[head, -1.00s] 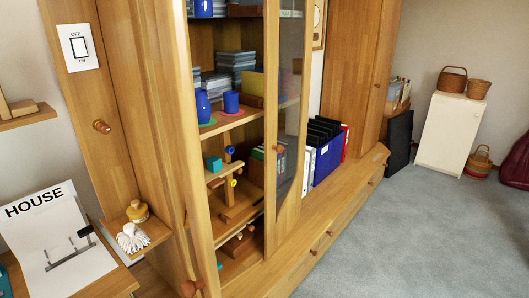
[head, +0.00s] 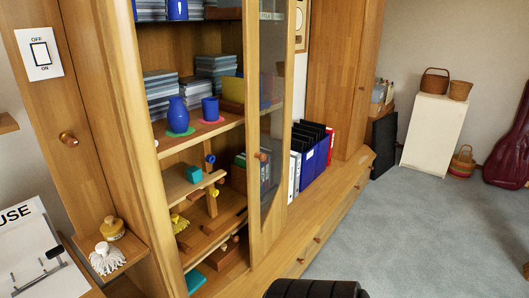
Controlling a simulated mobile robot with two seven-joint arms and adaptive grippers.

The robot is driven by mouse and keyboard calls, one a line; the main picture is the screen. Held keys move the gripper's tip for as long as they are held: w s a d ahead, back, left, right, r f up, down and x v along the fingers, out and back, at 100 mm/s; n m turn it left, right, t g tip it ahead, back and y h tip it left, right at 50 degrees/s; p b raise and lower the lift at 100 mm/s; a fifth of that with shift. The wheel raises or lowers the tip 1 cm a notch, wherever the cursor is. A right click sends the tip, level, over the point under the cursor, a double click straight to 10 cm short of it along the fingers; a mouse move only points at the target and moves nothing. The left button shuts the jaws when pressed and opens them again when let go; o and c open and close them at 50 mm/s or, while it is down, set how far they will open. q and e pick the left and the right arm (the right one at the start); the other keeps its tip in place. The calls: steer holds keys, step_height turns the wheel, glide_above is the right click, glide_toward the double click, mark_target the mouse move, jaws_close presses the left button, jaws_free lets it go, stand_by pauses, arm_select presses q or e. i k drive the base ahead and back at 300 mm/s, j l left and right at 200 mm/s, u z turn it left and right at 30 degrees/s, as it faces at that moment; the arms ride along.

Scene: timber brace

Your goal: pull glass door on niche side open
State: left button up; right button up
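The tall wooden cabinet has a glass door (head: 273,85) on the side next to the binder niche (head: 318,125). The door shows as a narrow pane in a wooden frame, seen at a steep angle. A round wooden knob (head: 262,156) sits on its frame at mid height. I cannot tell how far the door stands from the cabinet front. Neither gripper's fingers show. A black ribbed part, likely mine, is at the bottom edge, apart from the knob in the picture.
Cabinet shelves hold a blue vase (head: 178,115), a blue mug (head: 210,109) and stacked cases (head: 160,93). Blue binders (head: 310,155) stand in the niche. A white cabinet (head: 433,133) with baskets stands at the back right. Grey carpet (head: 415,230) is clear in front.

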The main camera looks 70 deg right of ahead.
mark_target(262, 238)
steer(key=k+l, duration=0.1)
steer(key=l, duration=0.5)
steer(key=k+l, duration=0.1)
steer(key=l, duration=1.05)
steer(key=k+l, duration=0.15)
steer(key=l, duration=0.45)
